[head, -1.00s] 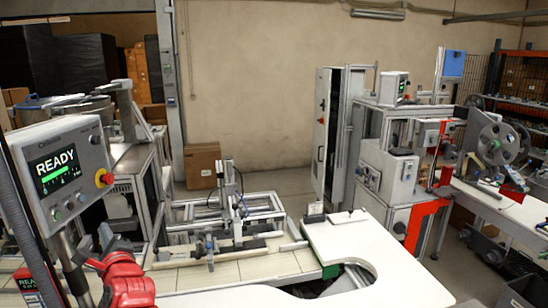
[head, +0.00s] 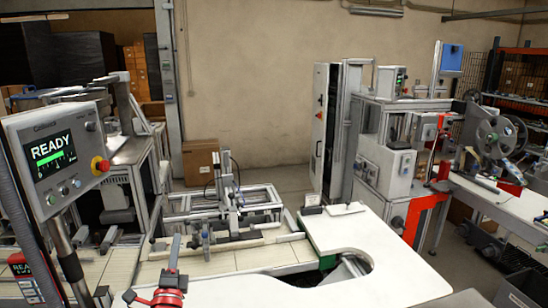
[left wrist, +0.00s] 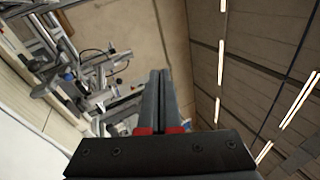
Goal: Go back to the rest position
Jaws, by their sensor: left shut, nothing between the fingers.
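My left gripper (head: 175,241) shows low in the head view, left of centre, with a red wrist part behind it. Its narrow grey fingers point away from me, over the pale tiled bench top. In the left wrist view the two dark fingers (left wrist: 158,78) lie together, shut and empty. They point towards the wall and ceiling and touch nothing that I can see. My right gripper is not in view.
A white curved worktop (head: 345,236) lies right of the left gripper. A metal fixture (head: 232,205) stands beyond it. A READY panel (head: 52,155) on a pole is close at left. A machine with a reel (head: 500,137) stands at right.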

